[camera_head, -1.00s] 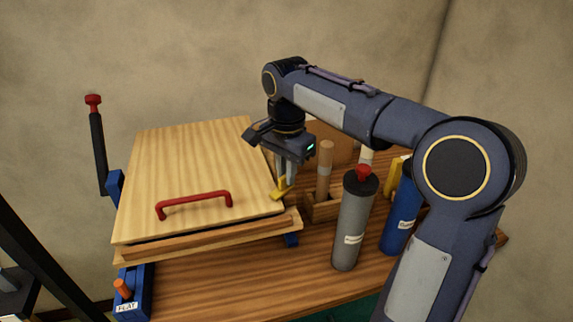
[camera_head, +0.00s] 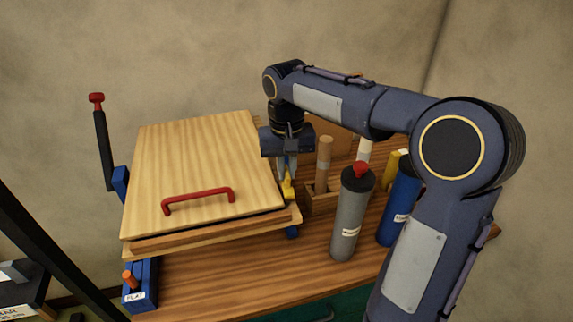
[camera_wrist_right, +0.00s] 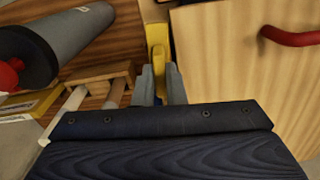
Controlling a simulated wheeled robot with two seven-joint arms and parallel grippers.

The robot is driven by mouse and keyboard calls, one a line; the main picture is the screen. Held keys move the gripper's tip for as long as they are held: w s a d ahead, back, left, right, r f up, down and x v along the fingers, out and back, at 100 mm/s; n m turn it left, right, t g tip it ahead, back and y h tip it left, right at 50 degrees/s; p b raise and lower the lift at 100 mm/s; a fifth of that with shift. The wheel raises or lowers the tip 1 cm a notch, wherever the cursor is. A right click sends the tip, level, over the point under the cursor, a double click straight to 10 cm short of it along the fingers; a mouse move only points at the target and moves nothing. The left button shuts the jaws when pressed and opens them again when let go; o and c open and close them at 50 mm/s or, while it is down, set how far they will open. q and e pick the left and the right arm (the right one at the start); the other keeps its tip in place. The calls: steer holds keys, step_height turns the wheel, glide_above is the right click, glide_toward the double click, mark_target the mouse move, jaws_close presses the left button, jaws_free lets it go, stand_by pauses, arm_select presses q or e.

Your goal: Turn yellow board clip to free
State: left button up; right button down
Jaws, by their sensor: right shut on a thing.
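The yellow board clip (camera_head: 287,187) sits at the right edge of the wooden board (camera_head: 200,165), which has a red handle (camera_head: 198,200). My right gripper (camera_head: 287,172) is above the clip and shut on it. In the right wrist view the clip (camera_wrist_right: 157,52) lies between the two grey fingers of my right gripper (camera_wrist_right: 159,80), its long side running along the board's edge. The clip's lower part is partly hidden by the fingers. My left gripper cannot be made out; a dark piece of equipment shows at the lower left.
The board rests on a blue stand (camera_head: 143,285) marked FLAT, with an orange knob (camera_head: 130,279). A grey bottle (camera_head: 350,215) with a red cap and a blue bottle (camera_head: 398,210) stand right of the board. A wooden rack (camera_head: 320,201) holds tools behind them. The front bench top is clear.

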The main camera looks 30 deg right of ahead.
mark_target(287, 171)
steer(key=shift+n, duration=0.6)
steer(key=c, duration=1.5)
jaws_free()
step_height(287, 171, up, 8)
steer(key=shift+f, duration=0.1)
